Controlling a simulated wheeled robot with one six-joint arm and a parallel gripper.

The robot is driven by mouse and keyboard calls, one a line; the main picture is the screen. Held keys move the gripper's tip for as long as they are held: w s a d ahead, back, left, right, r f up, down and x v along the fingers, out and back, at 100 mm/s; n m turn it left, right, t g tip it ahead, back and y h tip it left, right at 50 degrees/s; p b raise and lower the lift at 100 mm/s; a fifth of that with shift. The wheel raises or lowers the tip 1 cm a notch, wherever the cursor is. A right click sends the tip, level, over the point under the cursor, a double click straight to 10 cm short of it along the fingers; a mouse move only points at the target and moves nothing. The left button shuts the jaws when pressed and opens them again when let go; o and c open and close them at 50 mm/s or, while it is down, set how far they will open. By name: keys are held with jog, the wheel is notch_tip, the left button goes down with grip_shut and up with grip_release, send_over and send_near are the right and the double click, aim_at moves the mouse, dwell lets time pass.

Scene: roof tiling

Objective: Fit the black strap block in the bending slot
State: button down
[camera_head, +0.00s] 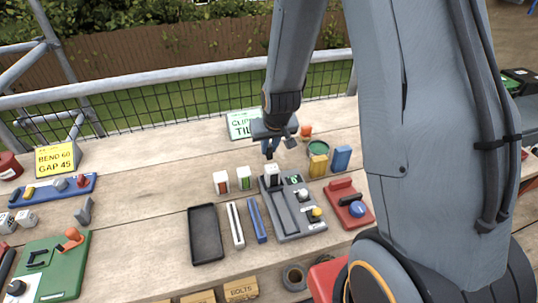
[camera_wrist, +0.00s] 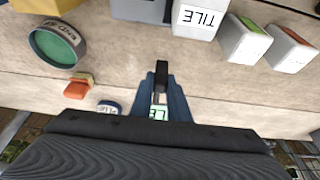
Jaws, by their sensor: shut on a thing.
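My gripper (camera_head: 270,148) hangs over the back part of the bench, in front of the green-and-white "TILE" sign (camera_head: 240,122). In the wrist view, its two blue fingers (camera_wrist: 161,98) are shut on a small black block (camera_wrist: 161,74), which looks like the strap block. The block sticks out past the fingertips, above the wood. In the head view it cannot be made out clearly. The bending slot cannot be identified for sure. A yellow "BEND 60 GAP 45" sign (camera_head: 58,158) stands at the left, behind a blue tool holder (camera_head: 50,190) and a green fixture (camera_head: 60,270).
A black tray (camera_head: 205,235) lies in front.

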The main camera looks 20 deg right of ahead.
aim_at(270, 151)
jog(key=shift+f+p, duration=0.3)
jog(key=shift+f, duration=1.2)
jog(key=shift+f, duration=0.2)
jog(key=c, duration=1.7)
grip_release()
jog(key=shift+r, duration=0.1)
